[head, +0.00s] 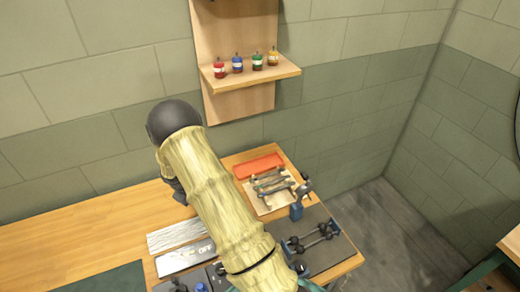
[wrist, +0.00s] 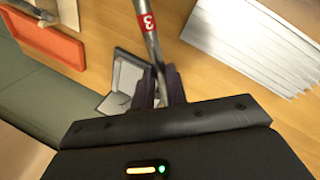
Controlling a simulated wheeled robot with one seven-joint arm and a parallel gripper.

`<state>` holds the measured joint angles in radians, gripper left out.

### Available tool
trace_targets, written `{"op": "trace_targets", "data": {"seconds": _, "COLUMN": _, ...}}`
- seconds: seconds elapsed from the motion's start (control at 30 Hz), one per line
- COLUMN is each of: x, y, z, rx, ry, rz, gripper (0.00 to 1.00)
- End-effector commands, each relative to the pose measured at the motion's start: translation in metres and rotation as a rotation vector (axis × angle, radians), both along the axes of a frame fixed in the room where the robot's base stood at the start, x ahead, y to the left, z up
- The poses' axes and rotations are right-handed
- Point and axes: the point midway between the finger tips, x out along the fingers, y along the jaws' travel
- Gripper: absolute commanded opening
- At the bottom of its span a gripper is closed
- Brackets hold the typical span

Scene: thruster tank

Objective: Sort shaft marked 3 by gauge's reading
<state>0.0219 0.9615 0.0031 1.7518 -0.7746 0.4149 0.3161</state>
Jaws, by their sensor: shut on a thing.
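The shaft marked 3 (wrist: 151,42) is a grey metal rod with a red band bearing a white 3. My gripper (wrist: 166,88) is shut on it, with dark fingers on both sides of the rod. The shaft's far end runs out of the top of the wrist view. In the head view my sleeved arm hides the shaft. A small device on a blue stand (head: 297,210), possibly the gauge, stands at the bench's right side; no reading is legible. An orange-red tray (head: 258,165) lies at the back; it also shows in the wrist view (wrist: 45,42).
A wooden rack (head: 270,188) holds several shafts in front of the tray. A dark plate with a roller fixture (head: 305,240) lies nearer. A pale ribbed sheet (head: 178,236) lies left of my arm. A shelf (head: 250,78) with several small jars hangs above.

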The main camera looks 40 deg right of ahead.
Motion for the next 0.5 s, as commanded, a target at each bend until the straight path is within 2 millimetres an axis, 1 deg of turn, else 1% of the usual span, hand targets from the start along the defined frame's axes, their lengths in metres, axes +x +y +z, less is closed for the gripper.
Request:
{"op": "trace_targets", "data": {"seconds": 0.03, "x": 0.009, "y": -0.02, "z": 0.0, "rx": -0.023, "ry": -0.008, "rz": 0.069, "gripper": 0.0}}
{"op": "trace_targets", "data": {"seconds": 0.07, "x": 0.014, "y": -0.03, "z": -0.001, "rx": -0.033, "ry": -0.014, "rz": 0.116, "gripper": 0.0}}
{"op": "trace_targets", "data": {"seconds": 0.1, "x": 0.02, "y": -0.045, "z": -0.001, "rx": -0.047, "ry": -0.022, "rz": 0.176, "gripper": 0.0}}
{"op": "trace_targets", "data": {"seconds": 0.17, "x": 0.029, "y": -0.066, "z": -0.001, "rx": -0.066, "ry": -0.036, "rz": 0.262, "gripper": 0.0}}
{"op": "trace_targets", "data": {"seconds": 0.2, "x": 0.033, "y": -0.081, "z": -0.001, "rx": -0.078, "ry": -0.045, "rz": 0.315, "gripper": 0.0}}
{"op": "trace_targets", "data": {"seconds": 0.3, "x": 0.043, "y": -0.114, "z": 0.001, "rx": -0.102, "ry": -0.069, "rz": 0.432, "gripper": 0.0}}
{"op": "trace_targets", "data": {"seconds": 0.5, "x": 0.052, "y": -0.175, "z": 0.004, "rx": -0.136, "ry": -0.117, "rz": 0.61, "gripper": 0.0}}
